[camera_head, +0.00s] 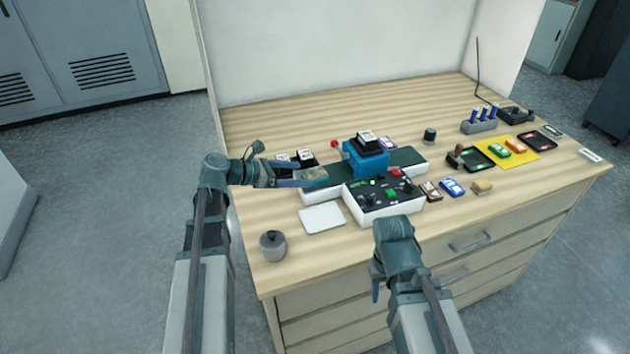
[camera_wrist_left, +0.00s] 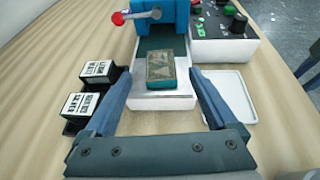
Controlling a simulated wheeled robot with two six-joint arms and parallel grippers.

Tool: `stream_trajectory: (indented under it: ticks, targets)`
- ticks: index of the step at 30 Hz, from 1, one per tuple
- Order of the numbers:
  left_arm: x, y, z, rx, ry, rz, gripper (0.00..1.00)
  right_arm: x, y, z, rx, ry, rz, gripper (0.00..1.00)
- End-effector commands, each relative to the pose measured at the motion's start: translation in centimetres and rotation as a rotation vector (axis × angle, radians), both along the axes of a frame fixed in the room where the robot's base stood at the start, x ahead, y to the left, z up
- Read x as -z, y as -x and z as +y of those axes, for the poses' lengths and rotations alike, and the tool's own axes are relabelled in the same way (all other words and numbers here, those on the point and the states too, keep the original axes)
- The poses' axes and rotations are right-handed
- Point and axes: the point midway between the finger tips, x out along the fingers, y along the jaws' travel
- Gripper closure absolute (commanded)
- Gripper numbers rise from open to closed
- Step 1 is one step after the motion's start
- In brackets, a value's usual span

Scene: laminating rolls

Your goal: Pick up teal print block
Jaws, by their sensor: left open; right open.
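The teal print block (camera_wrist_left: 160,72) is a flat rectangular block with a patterned brownish top and teal sides. It lies at the near white end of the dark feed belt (camera_wrist_left: 150,45). In the head view the block (camera_head: 313,174) is partly screened by my left gripper (camera_head: 306,177). That gripper is open, and in the left wrist view its fingers (camera_wrist_left: 163,82) stand one on each side of the block, with visible gaps. My right gripper (camera_head: 378,283) is low at the table's front edge, away from the block; its fingers are hard to make out.
A blue press (camera_head: 366,160) straddles the belt, with a control box (camera_head: 384,196) beside it. Black-and-white stamps (camera_wrist_left: 85,103) stand close left of my left gripper. A white pad (camera_head: 322,217) and a grey pot (camera_head: 272,246) lie nearer. Trays and cards fill the right side.

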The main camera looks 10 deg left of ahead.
Motion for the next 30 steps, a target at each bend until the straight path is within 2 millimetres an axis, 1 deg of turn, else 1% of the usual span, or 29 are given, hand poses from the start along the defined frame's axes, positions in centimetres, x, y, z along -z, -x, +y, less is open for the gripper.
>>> stream_trajectory:
  ticks: [10, 14, 18, 21, 27, 29, 30]
  targets:
    - [0.4, -0.6, -0.8, 0.002, 0.000, 0.000, 0.09, 0.4, 0.0, 0.0, 0.000, 0.000, 0.000, 0.50]
    - [0.9, -1.5, -1.9, 0.003, -0.001, -0.001, 0.09, 0.9, 0.0, 0.0, 0.000, 0.000, 0.000, 0.50]
    - [1.7, -2.8, -3.5, 0.003, 0.000, 0.000, 0.09, 1.7, 0.0, 0.0, 0.000, 0.000, 0.000, 0.50]
    - [1.9, -3.2, -4.1, 0.002, 0.000, 0.001, 0.09, 1.9, 0.0, 0.0, 0.000, 0.000, 0.000, 0.50]
    - [1.8, -3.3, -4.2, 0.000, 0.000, 0.000, 0.09, 1.8, 0.0, 0.0, 0.000, 0.000, 0.000, 0.50]
    - [1.8, -3.3, -4.2, 0.000, 0.000, 0.000, 0.18, 1.8, 0.0, 0.0, 0.000, 0.000, 0.000, 0.50]
    - [1.8, -3.2, -4.2, 0.000, 0.000, 0.000, 0.25, 1.8, 0.0, 0.0, 0.000, 0.000, 0.000, 0.50]
